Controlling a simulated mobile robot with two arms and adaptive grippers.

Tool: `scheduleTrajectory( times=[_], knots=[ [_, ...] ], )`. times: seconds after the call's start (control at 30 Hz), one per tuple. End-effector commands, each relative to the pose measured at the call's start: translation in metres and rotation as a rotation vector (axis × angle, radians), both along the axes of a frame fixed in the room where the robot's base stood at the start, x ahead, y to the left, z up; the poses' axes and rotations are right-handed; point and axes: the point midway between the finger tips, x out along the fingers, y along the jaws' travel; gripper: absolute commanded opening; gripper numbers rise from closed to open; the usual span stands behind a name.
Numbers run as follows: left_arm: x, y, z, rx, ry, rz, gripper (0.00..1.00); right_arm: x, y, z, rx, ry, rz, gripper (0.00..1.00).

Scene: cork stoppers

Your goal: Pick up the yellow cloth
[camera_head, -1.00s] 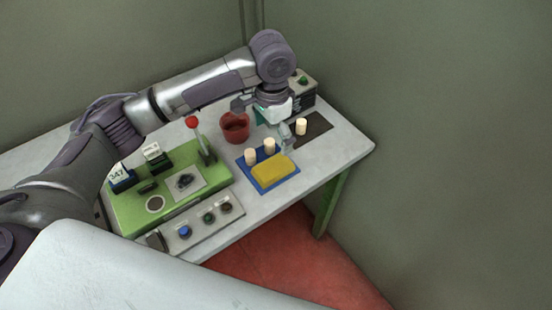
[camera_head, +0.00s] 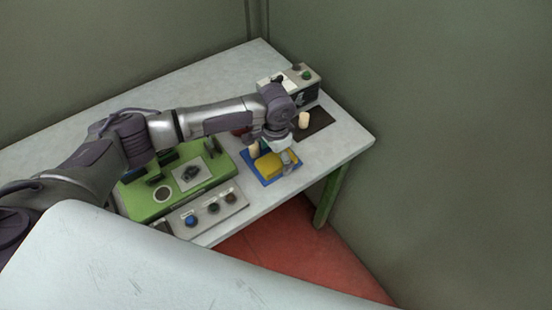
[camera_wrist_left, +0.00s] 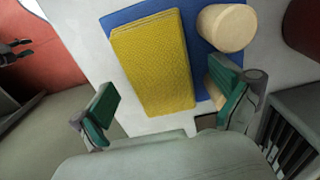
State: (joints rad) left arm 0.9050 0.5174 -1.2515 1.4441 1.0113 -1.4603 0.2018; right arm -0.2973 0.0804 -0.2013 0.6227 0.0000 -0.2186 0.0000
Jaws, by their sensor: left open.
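The yellow cloth (camera_head: 270,167) lies folded on a blue mat (camera_head: 254,172) near the table's front edge. In the left wrist view the cloth (camera_wrist_left: 155,65) lies flat, just beyond my fingers. My left gripper (camera_wrist_left: 164,94) is open and empty, with its green-padded fingers apart on either side of the cloth's near end. In the head view my left gripper (camera_head: 275,148) hangs over the mat and hides part of the cloth. A cork stopper (camera_wrist_left: 227,28) stands close beside the cloth; a second pale piece shows partly behind the right-hand finger.
Another cork (camera_head: 303,119) stands on a dark mat (camera_head: 318,124) at the right. A grey box (camera_head: 307,84) stands behind it. A green fixture (camera_head: 150,205) and a panel of knobs (camera_head: 207,211) lie to the left. A red cup (camera_wrist_left: 306,28) is mostly hidden by my arm in the head view.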

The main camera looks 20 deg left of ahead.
Motion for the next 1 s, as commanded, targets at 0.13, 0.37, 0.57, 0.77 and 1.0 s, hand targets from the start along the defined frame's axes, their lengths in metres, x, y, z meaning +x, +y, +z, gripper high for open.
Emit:
scheduleTrajectory(
  times=[0.13,0.37,0.57,0.77,1.0],
  knots=[
    [0.000,0.000,-0.001,-0.001,-0.001,-0.001,1.00,-0.006,0.001,-0.001,0.001,0.009,-0.001,0.40],
    [0.000,0.000,0.000,0.000,0.000,0.000,0.70,-0.006,0.002,-0.001,0.002,0.011,-0.002,0.40],
    [0.000,0.000,0.000,0.000,0.000,0.000,0.41,-0.006,0.001,-0.001,0.001,0.010,-0.002,0.40],
    [0.000,0.000,0.000,-0.001,-0.001,0.000,0.41,-0.006,0.001,-0.001,0.001,0.009,-0.003,0.40],
    [0.001,0.000,0.015,-0.002,-0.003,-0.001,0.41,-0.005,0.001,-0.006,0.001,0.008,-0.003,0.40]
  ],
)
